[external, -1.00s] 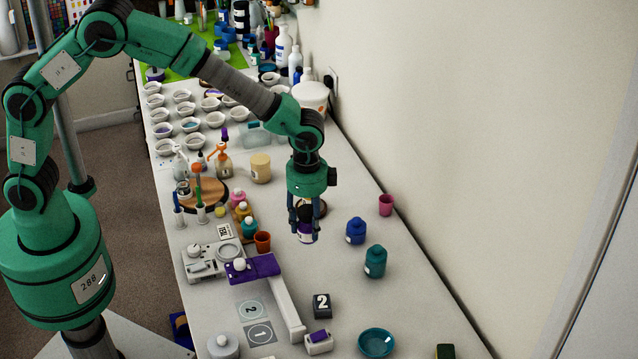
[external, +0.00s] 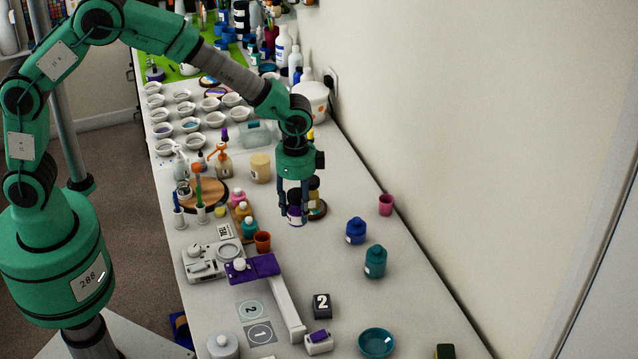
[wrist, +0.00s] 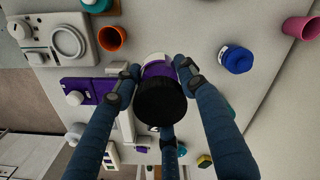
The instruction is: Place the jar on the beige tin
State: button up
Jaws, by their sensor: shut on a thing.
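The jar (external: 295,215) is purple with a white label. My gripper (external: 294,208) is shut on it, fingers on both sides. In the wrist view the jar's black lid (wrist: 160,100) faces the camera, between my blue fingers (wrist: 156,80). Its gap above the table is hard to judge. The beige tin (external: 260,168) is a short cylinder standing on the table, beyond the jar and to its left in the external view. Its top is clear. I do not see the tin in the wrist view.
A yellow bottle (external: 314,188) on a round brown base stands just right of the jar. An orange cup (external: 262,241) and small paint bottles (external: 249,227) stand to the left. A pump bottle (external: 222,162) is left of the tin. A blue jar (external: 356,231) stands right.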

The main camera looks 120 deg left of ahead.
jog(key=s+a+r+p, duration=0.1)
jog(key=s+a+p, duration=0.1)
jog(key=s, duration=0.9)
jog(key=s+a+p, duration=0.2)
jog(key=s+a, duration=0.3)
jog(key=s, duration=0.6)
jog(key=s+a+r+p, duration=0.1)
jog(key=s+a+p, duration=0.1)
jog(key=s, duration=1)
jog(key=shift+a+r, duration=0.3)
jog(key=shift+a, duration=0.45)
jog(key=shift+a, duration=0.1)
send_near(260, 159)
jog(key=shift+s+d+f, duration=0.15)
jog(key=shift+s+d, duration=0.1)
jog(key=shift+w+a, duration=0.15)
jog(key=shift+a+f, duration=0.2)
jog(key=shift+f, duration=0.1)
jog(key=shift+w+f+p, duration=0.1)
jog(key=shift+f+p, duration=0.25)
jog(key=shift+f, duration=1.15)
